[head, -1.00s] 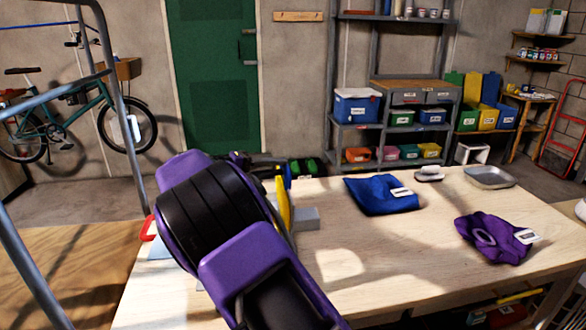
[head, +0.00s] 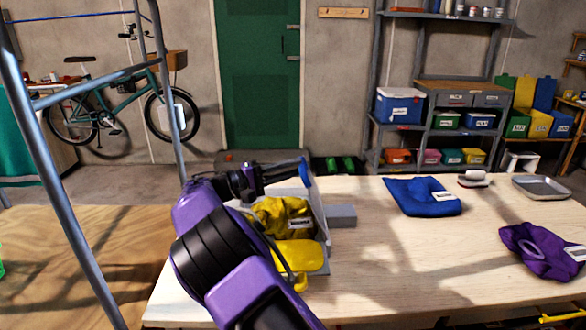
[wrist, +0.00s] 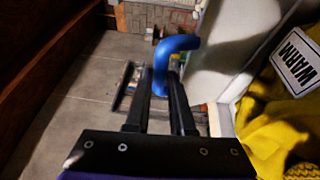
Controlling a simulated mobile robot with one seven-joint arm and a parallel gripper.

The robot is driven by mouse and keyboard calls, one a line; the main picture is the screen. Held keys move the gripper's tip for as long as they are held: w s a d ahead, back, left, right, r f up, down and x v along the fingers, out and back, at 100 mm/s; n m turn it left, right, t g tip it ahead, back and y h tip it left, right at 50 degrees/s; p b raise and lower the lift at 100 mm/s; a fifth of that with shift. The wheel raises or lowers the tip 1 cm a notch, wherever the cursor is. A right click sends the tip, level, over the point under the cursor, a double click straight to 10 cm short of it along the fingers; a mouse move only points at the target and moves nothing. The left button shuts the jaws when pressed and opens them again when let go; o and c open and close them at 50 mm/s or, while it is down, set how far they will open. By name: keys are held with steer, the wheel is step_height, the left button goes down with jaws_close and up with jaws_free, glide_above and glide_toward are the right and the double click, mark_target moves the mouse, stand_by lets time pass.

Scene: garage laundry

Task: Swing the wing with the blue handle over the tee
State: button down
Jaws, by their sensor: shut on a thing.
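The yellow tee (head: 275,214), with a white label, lies on a pale folding board on the workbench. It also shows at the right of the wrist view (wrist: 270,125), its label reading "WARM". My gripper (head: 290,172) reaches over the far side of the board. In the wrist view its dark fingers (wrist: 161,85) are shut on the bent blue handle (wrist: 165,62). A pale wing (head: 317,208) stands raised beside the tee, the blue handle (head: 306,173) at its top. A yellow piece (head: 300,256) lies at the tee's near side. My arm hides the board's left part.
A grey block (head: 342,215) sits just right of the board. A blue cloth (head: 422,197), a purple cloth (head: 540,250), a brush (head: 474,179) and a metal tray (head: 541,187) lie farther right. A metal frame (head: 75,200) stands at left. Bare bench lies between board and cloths.

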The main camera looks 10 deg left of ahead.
steer(key=shift+f, duration=0.4)
steer(key=c, duration=1)
jaws_free()
steer(key=shift+d, duration=0.1)
steer(key=shift+c, duration=0.2)
steer(key=shift+r, duration=0.15)
steer(key=p+v, duration=0.1)
steer(key=v, duration=1.6)
steer(key=shift+a, duration=0.25)
steer(key=shift+r, duration=0.1)
